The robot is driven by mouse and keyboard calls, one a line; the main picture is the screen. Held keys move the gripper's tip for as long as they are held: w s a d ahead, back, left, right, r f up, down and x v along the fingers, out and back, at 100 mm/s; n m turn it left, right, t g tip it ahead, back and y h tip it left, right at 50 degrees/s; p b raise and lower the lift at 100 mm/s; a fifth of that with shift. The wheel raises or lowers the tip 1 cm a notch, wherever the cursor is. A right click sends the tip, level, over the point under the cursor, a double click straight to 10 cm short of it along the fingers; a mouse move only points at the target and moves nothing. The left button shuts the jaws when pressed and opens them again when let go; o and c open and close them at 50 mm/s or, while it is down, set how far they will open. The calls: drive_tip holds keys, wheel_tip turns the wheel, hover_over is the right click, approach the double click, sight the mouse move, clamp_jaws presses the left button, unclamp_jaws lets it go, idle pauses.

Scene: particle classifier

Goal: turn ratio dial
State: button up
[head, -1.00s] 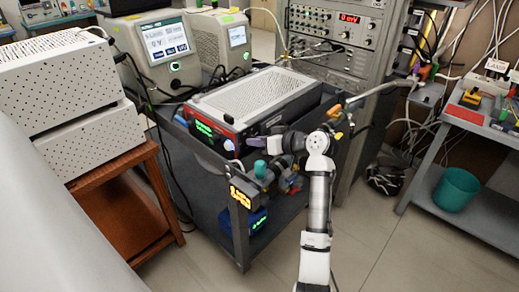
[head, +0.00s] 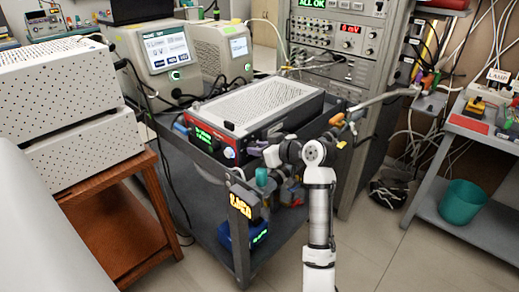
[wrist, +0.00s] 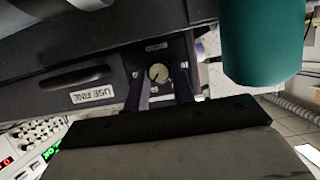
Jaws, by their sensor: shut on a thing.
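In the wrist view a small pale round dial (wrist: 159,72) with a pointer mark sits on a dark panel, with small lettering around it that I cannot read fully. My gripper (wrist: 162,84) has its two dark purple fingers on either side of the dial, shut on it. In the head view my gripper (head: 262,152) reaches left to the front right of the red and black instrument (head: 225,130) on the cart. The dial itself is hidden there.
A drawer-like handle and a "USE FINE" label (wrist: 92,95) lie left of the dial. The grey cart (head: 215,185) has a yellow display on its corner.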

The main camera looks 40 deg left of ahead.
drive_tip(key=o, duration=1)
drive_tip(key=b+v, duration=0.2)
drive_tip(key=v, duration=1.2)
drive_tip(key=shift+a, duration=0.1)
